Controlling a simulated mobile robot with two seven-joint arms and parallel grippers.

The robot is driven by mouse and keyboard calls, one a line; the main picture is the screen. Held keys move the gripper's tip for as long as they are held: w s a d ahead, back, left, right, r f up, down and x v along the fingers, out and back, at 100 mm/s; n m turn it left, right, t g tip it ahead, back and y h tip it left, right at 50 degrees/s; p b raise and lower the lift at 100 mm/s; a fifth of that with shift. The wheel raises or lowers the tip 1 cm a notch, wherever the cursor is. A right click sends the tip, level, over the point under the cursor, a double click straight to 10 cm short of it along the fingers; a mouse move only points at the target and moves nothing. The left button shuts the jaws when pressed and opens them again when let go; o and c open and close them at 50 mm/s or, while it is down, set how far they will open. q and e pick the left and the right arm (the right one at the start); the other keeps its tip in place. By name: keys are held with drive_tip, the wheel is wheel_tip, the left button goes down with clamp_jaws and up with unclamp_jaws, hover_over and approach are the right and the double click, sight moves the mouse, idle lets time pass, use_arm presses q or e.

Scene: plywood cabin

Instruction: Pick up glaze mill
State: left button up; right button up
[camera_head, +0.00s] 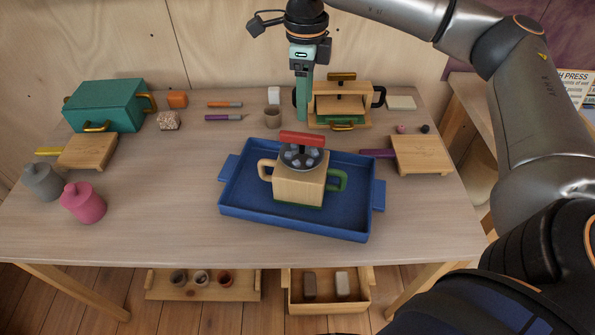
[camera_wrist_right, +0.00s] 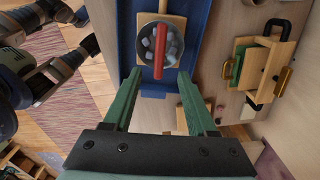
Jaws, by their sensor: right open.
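The glaze mill appears to be the pale wooden block (camera_head: 299,186) with a round bowl of grey-blue lumps on top and a red crossbar (camera_head: 302,139). It stands upright in a blue tray (camera_head: 240,205), with a wooden handle on its left and a green one on its right. My right gripper (camera_head: 302,112) is open and empty, pointing down on the far side of the mill. In the right wrist view, its green fingers (camera_wrist_right: 160,78) stand apart near one end of the crossbar, and the bowl (camera_wrist_right: 160,45) lies beyond them. My left gripper is not seen.
Wooden paddles (camera_head: 88,151) (camera_head: 421,155) lie at both sides. A teal box (camera_head: 104,103) is back left.

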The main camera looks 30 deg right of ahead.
sight(302, 134)
wheel_tip(302, 134, down, 11)
drive_tip(key=shift+w+a+r+p, duration=0.15)
drive_tip(key=shift+r+p, duration=0.05)
drive_tip(key=shift+p, duration=0.45)
drive_tip(key=shift+c, duration=0.3)
clamp_jaws()
drive_tip(key=shift+r, duration=0.1)
idle(0.7)
